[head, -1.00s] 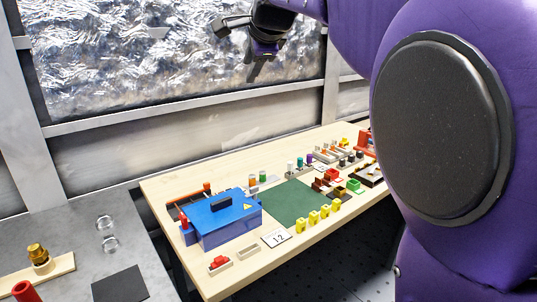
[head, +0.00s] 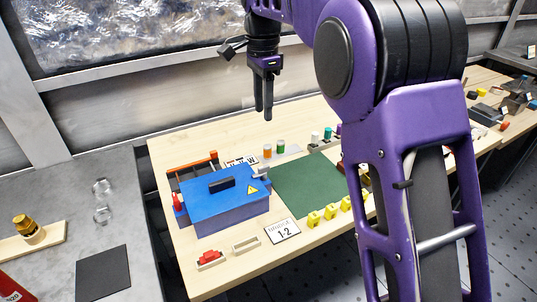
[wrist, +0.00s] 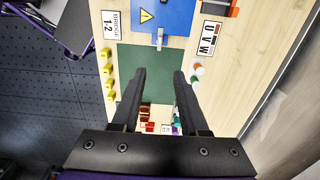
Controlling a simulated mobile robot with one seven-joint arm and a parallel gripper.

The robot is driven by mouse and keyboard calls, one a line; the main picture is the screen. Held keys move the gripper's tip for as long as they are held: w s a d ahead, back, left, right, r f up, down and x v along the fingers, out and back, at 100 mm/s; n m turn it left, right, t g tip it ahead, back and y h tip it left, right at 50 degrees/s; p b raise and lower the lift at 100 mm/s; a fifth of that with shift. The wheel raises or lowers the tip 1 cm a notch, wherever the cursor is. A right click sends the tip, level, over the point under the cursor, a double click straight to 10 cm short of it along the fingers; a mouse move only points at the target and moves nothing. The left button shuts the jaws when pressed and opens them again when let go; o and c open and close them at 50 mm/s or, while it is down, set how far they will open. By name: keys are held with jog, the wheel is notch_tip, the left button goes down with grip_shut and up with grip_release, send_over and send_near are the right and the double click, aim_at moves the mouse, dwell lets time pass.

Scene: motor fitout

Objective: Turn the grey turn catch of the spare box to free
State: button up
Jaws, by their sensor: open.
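The spare box looks to be the blue box (head: 222,208) with a black handle and a yellow warning triangle, at the left of the wooden table. The grey turn catch (wrist: 160,38) shows at the box's edge facing the green mat in the wrist view; a small grey part (head: 261,171) shows at that side in the head view. My gripper (head: 264,108) is above the table behind the box, fingers pointing down, apart from everything. In the wrist view my gripper (wrist: 160,73) is open and empty, with the catch beyond the gap between its fingertips.
A green mat (head: 305,186) lies beside the box. Several yellow pieces (head: 330,211) line its front edge, near a "BRIDGE 1-2" card (head: 283,231). Orange and green cylinders (head: 273,149) stand behind. A red piece (head: 209,258) sits in front of the box.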

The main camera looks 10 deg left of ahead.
aim_at(264, 166)
notch_tip(264, 166, down, 17)
jog(key=b, duration=0.3)
jog(key=shift+s+f, duration=0.1)
jog(key=shift+s, duration=0.05)
grip_shut()
